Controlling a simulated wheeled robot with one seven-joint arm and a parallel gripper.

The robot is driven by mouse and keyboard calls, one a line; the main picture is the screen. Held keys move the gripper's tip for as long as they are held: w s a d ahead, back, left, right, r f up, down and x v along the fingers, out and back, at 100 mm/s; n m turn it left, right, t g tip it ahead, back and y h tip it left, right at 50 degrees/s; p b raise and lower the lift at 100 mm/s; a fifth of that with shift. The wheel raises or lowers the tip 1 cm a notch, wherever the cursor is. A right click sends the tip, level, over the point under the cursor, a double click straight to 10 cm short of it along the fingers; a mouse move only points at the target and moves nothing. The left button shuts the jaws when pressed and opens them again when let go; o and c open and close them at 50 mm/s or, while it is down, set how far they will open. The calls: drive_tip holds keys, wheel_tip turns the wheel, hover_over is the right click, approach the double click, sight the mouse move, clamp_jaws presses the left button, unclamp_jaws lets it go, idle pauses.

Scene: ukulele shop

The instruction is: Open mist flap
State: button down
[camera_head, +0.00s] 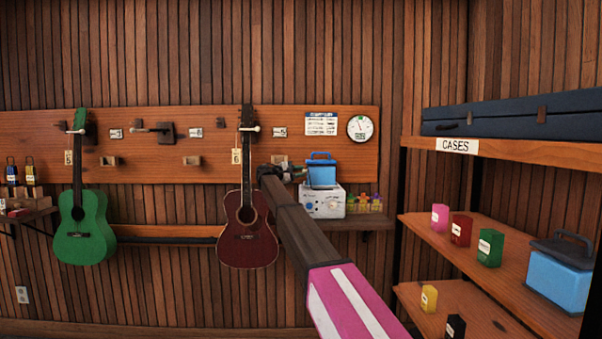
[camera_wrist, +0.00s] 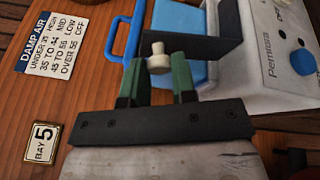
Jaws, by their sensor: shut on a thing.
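The white humidifier (camera_head: 323,205) stands on a wall shelf, with a blue water tank (camera_head: 321,174) and its handle on top. In the wrist view its white body (camera_wrist: 285,30) shows a blue dial, and the blue tank (camera_wrist: 178,22) lies behind a dark flat plate (camera_wrist: 212,42) that looks like the mist flap. My gripper (camera_wrist: 159,72) has its two green fingers shut on a small pale knob (camera_wrist: 158,50) at the plate's edge. The fingers hide part of the plate. In the head view my gripper (camera_head: 290,172) is at the humidifier's left, small and partly hidden by my arm.
A red ukulele (camera_head: 247,238) hangs just left of my arm, and a green one (camera_head: 84,235) farther left. Small colourful bottles (camera_head: 363,203) stand right of the humidifier. A case shelf (camera_head: 480,248) fills the right side. A damp-air sign (camera_wrist: 52,48) is on the wall.

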idle(0.4)
drive_tip(key=c, duration=0.9)
unclamp_jaws()
drive_tip(key=v, duration=1)
drive_tip(key=shift+s+a+f, duration=0.1)
drive_tip(key=shift+a, duration=0.3)
drive_tip(key=shift+a, duration=0.15)
